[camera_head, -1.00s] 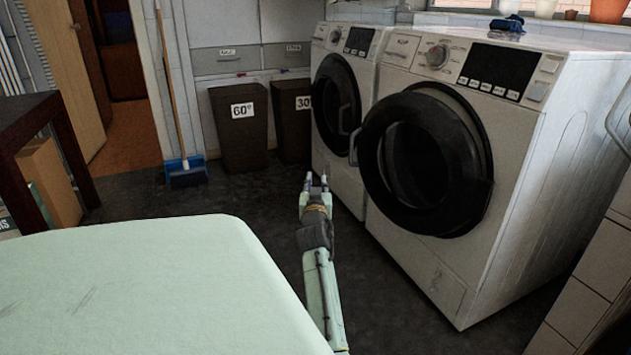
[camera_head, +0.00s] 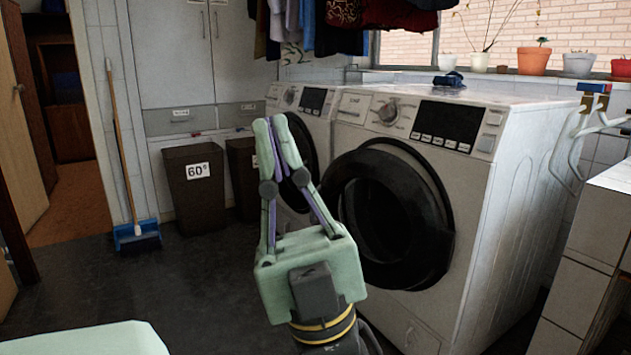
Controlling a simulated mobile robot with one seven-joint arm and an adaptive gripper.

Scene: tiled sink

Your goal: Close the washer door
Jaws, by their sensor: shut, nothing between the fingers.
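The nearer white washer (camera_head: 480,220) stands right of centre with its control panel on top. Its round black door (camera_head: 430,225) has a dark glass centre and its rim stands out from the front panel, so it looks ajar; how far is hard to tell. A second washer (camera_head: 318,100) stands beyond it, its black door (camera_head: 312,150) partly hidden behind my gripper. My gripper (camera_head: 274,120) is upright in the foreground, its green fingers together at the tips and empty. In the picture it is left of the nearer door, with no visible contact.
Clothes (camera_head: 350,20) hang above. A tiled counter (camera_head: 600,235) bounds the right. The dark floor (camera_head: 150,285) is clear at left; a pale green surface (camera_head: 90,340) is at bottom left.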

